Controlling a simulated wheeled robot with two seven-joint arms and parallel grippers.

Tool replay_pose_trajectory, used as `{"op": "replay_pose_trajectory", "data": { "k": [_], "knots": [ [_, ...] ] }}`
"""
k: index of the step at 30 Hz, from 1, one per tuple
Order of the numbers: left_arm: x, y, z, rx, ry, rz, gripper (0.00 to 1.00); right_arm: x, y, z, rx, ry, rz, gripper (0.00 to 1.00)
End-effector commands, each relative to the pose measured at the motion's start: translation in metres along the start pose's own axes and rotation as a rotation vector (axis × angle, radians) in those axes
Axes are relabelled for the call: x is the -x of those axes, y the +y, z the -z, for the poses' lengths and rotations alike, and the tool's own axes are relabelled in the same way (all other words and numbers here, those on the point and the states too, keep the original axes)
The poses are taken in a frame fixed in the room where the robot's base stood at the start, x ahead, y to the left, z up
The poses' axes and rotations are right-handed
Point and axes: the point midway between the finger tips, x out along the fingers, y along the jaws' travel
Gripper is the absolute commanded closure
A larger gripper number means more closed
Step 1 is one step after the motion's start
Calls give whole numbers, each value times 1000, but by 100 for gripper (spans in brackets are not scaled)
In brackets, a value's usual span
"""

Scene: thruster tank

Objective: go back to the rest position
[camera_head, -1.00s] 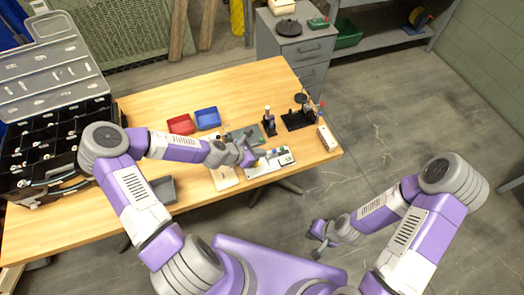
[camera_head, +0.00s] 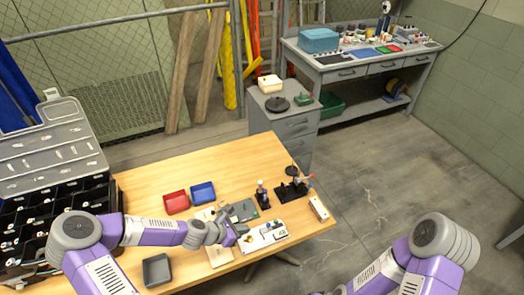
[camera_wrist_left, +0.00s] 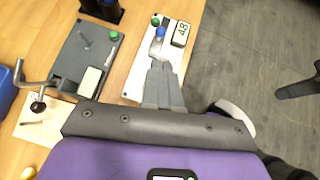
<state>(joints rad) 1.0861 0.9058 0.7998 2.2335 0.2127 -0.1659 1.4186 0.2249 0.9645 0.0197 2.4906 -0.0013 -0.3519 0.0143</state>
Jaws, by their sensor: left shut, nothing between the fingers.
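My left gripper (camera_head: 240,232) is over the front right part of the wooden table (camera_head: 150,190), beside a white board (camera_head: 262,240) with small parts on it. In the left wrist view its fingers (camera_wrist_left: 160,85) are together with nothing between them, and they overlap the white board (camera_wrist_left: 143,82) near a blue-topped part. I cannot tell whether they touch it. My right arm reaches down at the lower right of the head view, and its gripper is cut off by the bottom edge.
A grey plate (camera_head: 242,211), red bin (camera_head: 176,202), blue bin (camera_head: 203,193) and grey bin (camera_head: 157,270) are on the table. Black stands (camera_head: 292,190) are at its right end. A large open case (camera_head: 50,150) is at left. The floor to the right is clear.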

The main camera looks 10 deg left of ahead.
Motion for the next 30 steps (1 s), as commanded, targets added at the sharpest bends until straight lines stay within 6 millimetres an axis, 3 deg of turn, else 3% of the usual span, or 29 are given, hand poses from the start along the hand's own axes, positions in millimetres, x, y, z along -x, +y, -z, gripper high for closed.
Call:
{"op": "replay_pose_trajectory", "data": {
  "k": [5, 8, 13, 19, 24, 30],
  "knots": [
    [-3, -6, 2, -33, 8, 12, 100, -1, 0, 0, 0, 0, 0, 100],
    [-16, -28, 11, -171, 38, 59, 100, -4, 1, 0, 0, 0, 0, 100],
    [-42, -95, 51, -670, 116, 226, 100, -13, 5, 0, 0, 0, 0, 100],
    [-46, -157, 111, -1351, 149, 471, 100, -24, 9, 1, 0, 0, 0, 100],
    [-36, -176, 145, -1766, 130, 636, 100, -29, 11, 1, 0, 0, 0, 100],
    [-28, -180, 159, -1961, 110, 715, 100, -31, 12, 1, 0, 0, 0, 100]
  ]
}}
